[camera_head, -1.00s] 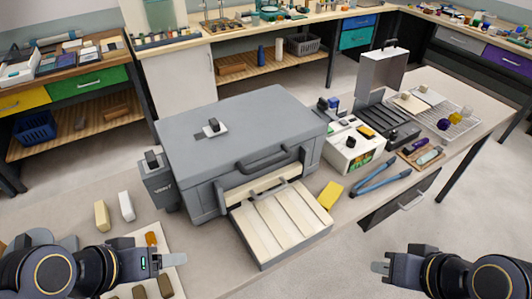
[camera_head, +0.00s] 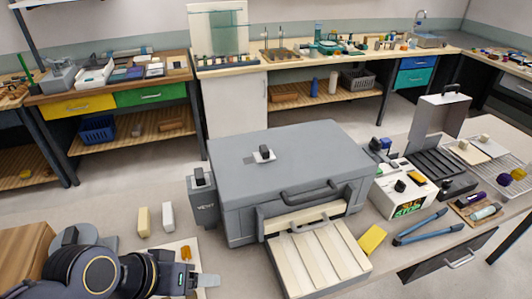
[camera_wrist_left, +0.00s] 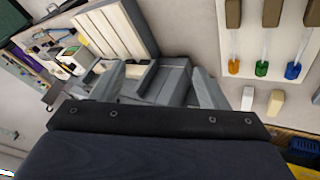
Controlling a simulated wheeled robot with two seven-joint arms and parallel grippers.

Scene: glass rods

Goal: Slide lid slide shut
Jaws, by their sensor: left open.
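A grey box-shaped unit (camera_head: 290,175) stands on the table, its flat lid closed. On the lid is a small slide with a black knob on a pale plate (camera_head: 264,154); a darker grey strip shows at its left. My left gripper (camera_head: 208,283) is low at the left front, open and empty, well away from the slide. In the left wrist view, its two fingers (camera_wrist_left: 160,88) are spread with the grey unit (camera_wrist_left: 168,82) beyond them. The slide cannot be made out there. My right gripper is out of view.
A cream-slatted drawer (camera_head: 318,262) juts from the unit's front. A box marked VENT (camera_head: 203,203) stands at its left. Two pale blocks (camera_head: 144,221) and a white tray with coloured-tipped rods (camera_wrist_left: 266,38) lie near my left arm. Blue tongs (camera_head: 422,228) lie at right.

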